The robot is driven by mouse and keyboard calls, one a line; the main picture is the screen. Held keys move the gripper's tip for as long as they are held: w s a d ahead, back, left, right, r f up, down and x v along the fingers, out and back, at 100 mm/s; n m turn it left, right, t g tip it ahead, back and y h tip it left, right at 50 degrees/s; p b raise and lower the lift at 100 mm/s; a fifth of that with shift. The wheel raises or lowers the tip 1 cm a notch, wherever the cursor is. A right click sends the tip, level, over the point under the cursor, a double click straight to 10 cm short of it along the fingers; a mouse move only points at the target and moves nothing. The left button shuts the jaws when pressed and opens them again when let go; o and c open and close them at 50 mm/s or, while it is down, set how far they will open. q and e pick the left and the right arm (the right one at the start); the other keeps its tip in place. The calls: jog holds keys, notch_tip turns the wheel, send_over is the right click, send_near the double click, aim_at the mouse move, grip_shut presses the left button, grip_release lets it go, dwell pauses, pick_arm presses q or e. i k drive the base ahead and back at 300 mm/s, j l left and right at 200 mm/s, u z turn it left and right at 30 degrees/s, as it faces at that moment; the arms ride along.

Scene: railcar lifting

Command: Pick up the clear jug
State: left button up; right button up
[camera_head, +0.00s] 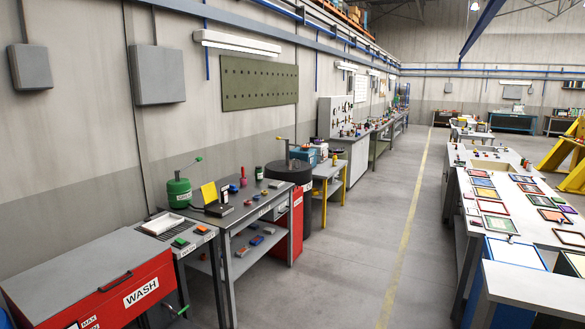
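I cannot make out a clear jug anywhere in the head view; the objects on the far benches are too small to tell apart. Neither of my grippers shows in this view.
A red WASH cabinet (95,291) stands at the lower left, beside a grey workbench (240,212) with a green canister (179,193) and small items. A dark drum (290,174) stands beyond. A long white table (492,195) with framed panels runs along the right. The aisle floor (340,255) between is clear.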

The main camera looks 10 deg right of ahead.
aim_at(291, 161)
jog(key=i+l+z, duration=0.15)
jog(key=i, duration=0.15)
jog(key=i+l+z, duration=0.4)
jog(key=i, duration=0.9)
jog(key=i+z, duration=0.3)
jog(key=i, duration=3.05)
jog(key=i+l, duration=0.1)
jog(key=i, duration=2.05)
jog(key=j+u, duration=0.05)
jog(key=j, duration=0.05)
